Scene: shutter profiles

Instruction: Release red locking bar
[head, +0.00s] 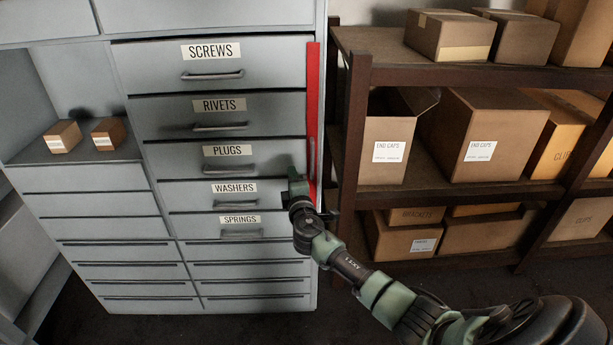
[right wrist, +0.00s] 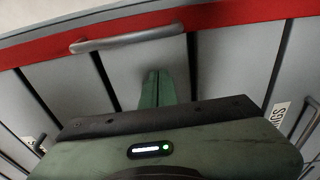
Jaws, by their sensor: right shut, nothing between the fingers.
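The red locking bar (head: 313,90) runs upright along the right edge of the labelled drawer column. In the right wrist view the red bar (right wrist: 220,17) crosses the top, with a silver handle (right wrist: 127,38) on it. My right gripper (head: 292,172) is in front of the drawers, just left of the bar's lower part. Its green fingers (right wrist: 155,76) are shut with nothing between them, pointing towards the handle and apart from it in the picture. My arm hides the bar's lower end in the head view. My left gripper is not in view.
The grey cabinet's drawers, such as the PLUGS drawer (head: 225,155), have protruding handles. Two small boxes (head: 85,136) sit in an open niche at left. A dark shelf rack (head: 352,150) with cardboard boxes (head: 480,135) stands close on the right.

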